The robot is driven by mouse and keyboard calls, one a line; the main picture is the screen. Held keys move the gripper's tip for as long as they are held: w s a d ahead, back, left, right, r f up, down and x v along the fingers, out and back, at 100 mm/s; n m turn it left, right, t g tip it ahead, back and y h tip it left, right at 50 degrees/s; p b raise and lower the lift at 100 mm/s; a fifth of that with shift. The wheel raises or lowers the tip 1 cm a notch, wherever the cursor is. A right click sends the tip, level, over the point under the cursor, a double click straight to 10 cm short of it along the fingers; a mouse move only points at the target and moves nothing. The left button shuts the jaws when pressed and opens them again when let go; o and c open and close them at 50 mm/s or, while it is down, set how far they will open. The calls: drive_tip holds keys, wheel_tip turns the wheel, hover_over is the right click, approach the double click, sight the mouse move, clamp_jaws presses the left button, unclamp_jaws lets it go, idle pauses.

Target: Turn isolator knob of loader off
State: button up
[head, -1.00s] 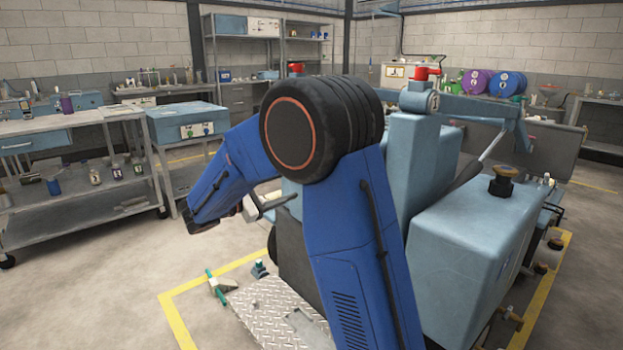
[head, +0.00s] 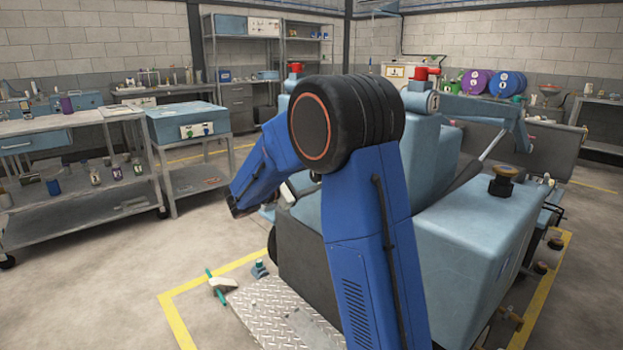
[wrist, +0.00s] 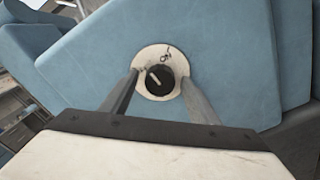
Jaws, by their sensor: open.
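The isolator knob (wrist: 160,81) shows in the wrist view as a round black knob with a pale pointer line slanting to the upper left. It sits on a round cream plate (wrist: 148,57) with small dark lettering at its upper right, too small to read surely. The plate is on a light blue panel of the loader (wrist: 225,50). My gripper (wrist: 160,78) is open, one grey finger to each side of the knob, with the knob between the tips. I cannot tell whether they touch it. In the head view the loader (head: 475,240) shows, but my arm hides the knob.
A diamond-plate step (head: 275,310) is low at the loader's front, with a green-handled item (head: 217,287) on the floor beside it. Metal carts (head: 80,180) stand at left. Yellow floor lines surround the loader. The floor at left is open.

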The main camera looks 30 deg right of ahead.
drive_tip(key=c, duration=1)
drive_tip(key=shift+c, duration=0.2)
drive_tip(key=shift+n, duration=3.6)
drive_tip(key=o, duration=1)
